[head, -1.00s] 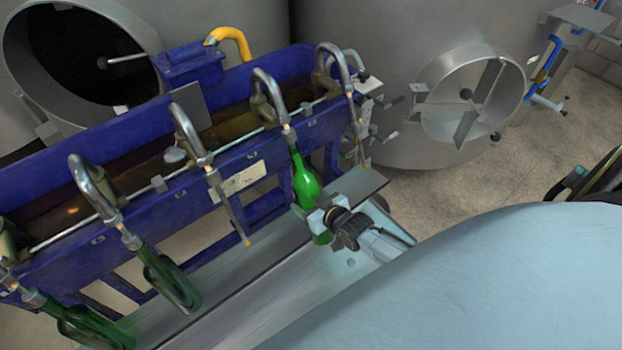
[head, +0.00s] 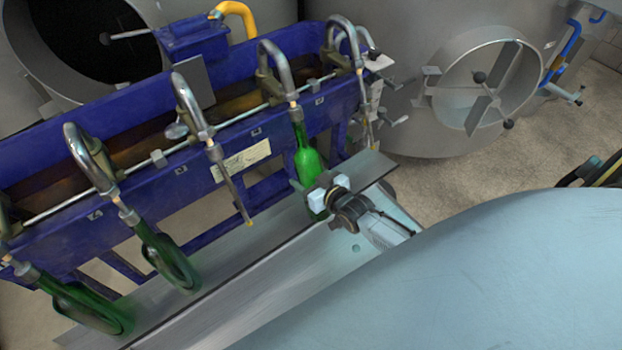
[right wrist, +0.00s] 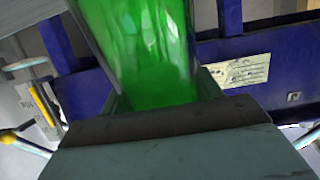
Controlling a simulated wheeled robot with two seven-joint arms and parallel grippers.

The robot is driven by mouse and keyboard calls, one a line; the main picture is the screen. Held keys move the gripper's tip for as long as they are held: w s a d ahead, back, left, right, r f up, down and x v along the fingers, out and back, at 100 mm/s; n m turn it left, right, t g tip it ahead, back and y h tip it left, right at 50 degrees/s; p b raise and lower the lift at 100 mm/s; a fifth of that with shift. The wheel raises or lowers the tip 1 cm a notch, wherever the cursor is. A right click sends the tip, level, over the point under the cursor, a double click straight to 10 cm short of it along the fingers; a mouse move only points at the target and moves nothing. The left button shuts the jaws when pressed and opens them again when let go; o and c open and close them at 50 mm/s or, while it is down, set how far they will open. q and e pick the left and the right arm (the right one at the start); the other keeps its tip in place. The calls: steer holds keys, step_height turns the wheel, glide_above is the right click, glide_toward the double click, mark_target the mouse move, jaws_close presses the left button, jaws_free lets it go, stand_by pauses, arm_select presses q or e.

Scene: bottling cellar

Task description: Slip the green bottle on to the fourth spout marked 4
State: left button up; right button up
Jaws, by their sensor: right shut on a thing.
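The green bottle (head: 307,160) stands nearly upright under a curved metal spout (head: 272,55), the second from the right in the head view. Its neck meets the spout's lower end; I cannot tell how far the spout reaches inside. My right gripper (head: 322,192) is shut around the lower part of the bottle. In the right wrist view the green glass (right wrist: 145,50) fills the space between the jaws (right wrist: 155,105). The spout numbers are not readable. My left gripper is not in view.
The spouts sit on a blue trough (head: 235,150) with a paper label (head: 240,160). Two other green bottles (head: 165,255) hang on the left spouts. The neighbouring spout (head: 190,105) is empty. A metal shelf (head: 235,265) runs below. A steel tank (head: 420,60) stands behind.

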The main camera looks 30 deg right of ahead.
steer(key=shift+w+a+f+t+b, duration=0.1)
steer(key=shift+w+f+t+b, duration=0.2)
steer(key=shift+w+b, duration=0.55)
steer(key=shift+w+d+f+t+b, duration=0.1)
steer(key=shift+w+f+t+b, duration=0.25)
steer(key=shift+b, duration=0.95)
steer(key=shift+w+a+f+t+b, duration=0.15)
steer(key=shift+w+t+b, duration=0.2)
steer(key=shift+w+b, duration=0.55)
steer(key=shift+s, duration=0.25)
